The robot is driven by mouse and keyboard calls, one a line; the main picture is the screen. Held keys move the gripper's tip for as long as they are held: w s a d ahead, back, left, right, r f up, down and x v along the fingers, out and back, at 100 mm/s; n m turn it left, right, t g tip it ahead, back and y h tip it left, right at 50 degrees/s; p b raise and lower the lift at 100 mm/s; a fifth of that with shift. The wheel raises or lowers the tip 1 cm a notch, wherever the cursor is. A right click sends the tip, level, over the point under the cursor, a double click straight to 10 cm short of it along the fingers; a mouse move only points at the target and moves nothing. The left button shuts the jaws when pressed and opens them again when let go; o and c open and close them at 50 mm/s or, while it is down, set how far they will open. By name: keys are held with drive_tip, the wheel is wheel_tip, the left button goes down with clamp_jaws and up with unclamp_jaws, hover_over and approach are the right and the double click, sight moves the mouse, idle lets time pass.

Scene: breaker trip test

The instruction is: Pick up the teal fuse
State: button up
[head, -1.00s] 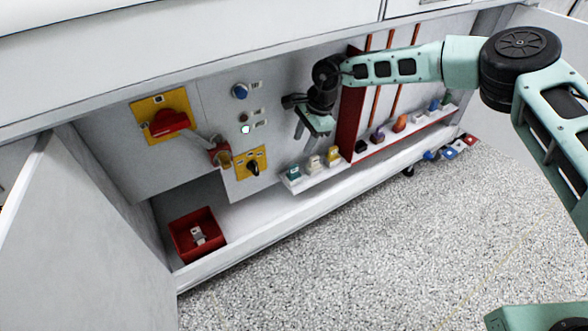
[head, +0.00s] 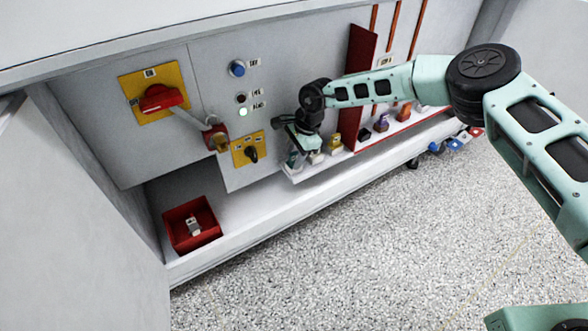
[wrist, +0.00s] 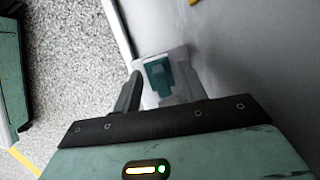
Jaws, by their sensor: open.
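The teal fuse (head: 293,161) stands at the left end of the white ledge in the head view, partly hidden by my gripper (head: 300,155). In the wrist view the teal fuse (wrist: 157,76) shows on a pale base, between my open fingers (wrist: 160,88). The left finger is dark and clear of it; the right finger is beside its other side. My gripper is just above the fuse; I cannot tell whether it touches it.
A cream fuse (head: 316,157) and a yellow fuse (head: 335,141) stand just right on the ledge. A red divider (head: 360,85) rises beyond them. A black rotary switch (head: 251,153) is close on the left. A red bin (head: 191,224) sits lower left.

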sight(294, 153)
drive_tip(key=shift+r, duration=0.1)
clamp_jaws()
drive_tip(key=shift+w+r+p, duration=0.1)
drive_tip(key=shift+r+p, duration=0.2)
drive_tip(key=shift+r, duration=0.2)
wheel_tip(294, 153, up, 3)
drive_tip(key=shift+r+p, duration=0.2)
drive_tip(key=shift+p, duration=0.8)
drive_tip(key=s+a+p, duration=0.2)
drive_tip(key=s+a, duration=0.2)
drive_tip(key=s, duration=0.3)
drive_tip(key=s+a+p, duration=0.2)
drive_tip(key=s+a, duration=0.3)
drive_tip(key=s, duration=0.3)
drive_tip(key=shift+s+a+f, duration=0.15)
drive_tip(key=shift+s+f, duration=0.15)
drive_tip(key=shift+f, duration=0.15)
